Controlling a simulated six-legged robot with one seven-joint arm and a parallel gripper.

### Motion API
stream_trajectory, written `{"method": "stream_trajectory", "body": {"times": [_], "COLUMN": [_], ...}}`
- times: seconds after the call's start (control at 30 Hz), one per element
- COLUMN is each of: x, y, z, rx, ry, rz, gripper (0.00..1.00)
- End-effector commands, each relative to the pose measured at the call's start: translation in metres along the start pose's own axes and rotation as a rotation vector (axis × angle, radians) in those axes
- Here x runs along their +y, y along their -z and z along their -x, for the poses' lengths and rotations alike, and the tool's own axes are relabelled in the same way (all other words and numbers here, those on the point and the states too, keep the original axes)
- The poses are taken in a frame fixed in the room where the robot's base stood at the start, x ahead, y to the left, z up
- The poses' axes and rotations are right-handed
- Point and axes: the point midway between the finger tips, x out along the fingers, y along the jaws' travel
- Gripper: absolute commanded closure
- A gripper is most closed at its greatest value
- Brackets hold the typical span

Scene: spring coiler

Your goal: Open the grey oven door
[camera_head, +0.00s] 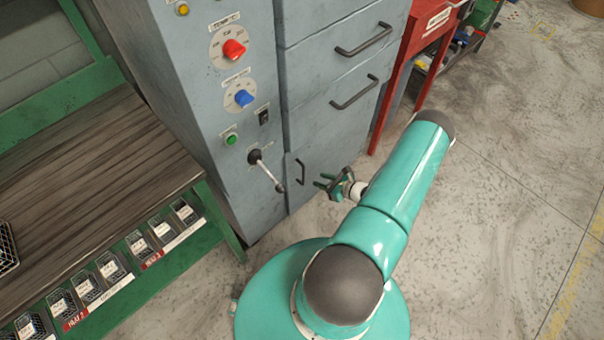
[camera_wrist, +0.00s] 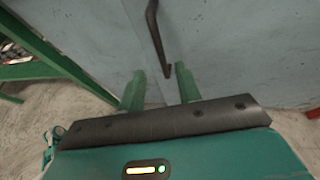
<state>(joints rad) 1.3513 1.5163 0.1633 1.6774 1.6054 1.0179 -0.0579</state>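The grey oven (camera_head: 225,130) is a tall cabinet. The grey oven door (camera_head: 322,150) is the low panel on its front, with a short dark vertical handle (camera_head: 300,172) near the panel's left edge. The door is shut. My gripper (camera_head: 323,181) is in front of the door, to the right of the handle in the head view. In the wrist view, my gripper (camera_wrist: 160,72) has its two green fingers apart with nothing held. The handle (camera_wrist: 157,38) runs ahead of the fingers, its lower end showing between the fingertips. I see no contact.
Two drawers with horizontal handles (camera_head: 354,92) sit above the door. A lever (camera_head: 266,170), a red knob (camera_head: 234,49) and a blue knob (camera_head: 243,97) are on the panel to the left. A green-framed workbench (camera_head: 95,160) stands left, a red cabinet (camera_head: 418,60) right. The floor at right is clear.

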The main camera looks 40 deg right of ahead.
Motion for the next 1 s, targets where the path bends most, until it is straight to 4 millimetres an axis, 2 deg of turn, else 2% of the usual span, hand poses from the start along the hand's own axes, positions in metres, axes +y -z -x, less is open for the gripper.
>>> {"method": "stream_trajectory", "body": {"times": [0.3, 0.5, 0.63, 0.87, 0.9, 1.0], "x": [0.001, 0.0, 0.0, -0.001, -0.001, 0.0], "y": [0.0, -0.001, -0.001, -0.001, -0.001, -0.001], "z": [-0.065, -0.094, -0.102, -0.103, -0.103, -0.102], "rx": [0.001, 0.002, 0.002, 0.002, 0.002, 0.002], "ry": [-0.002, -0.001, 0.0, 0.001, 0.001, 0.0], "rz": [0.003, 0.002, 0.001, 0.001, 0.001, 0.001], "gripper": [0.66, 0.66, 0.66, 0.66, 0.68, 0.88]}}
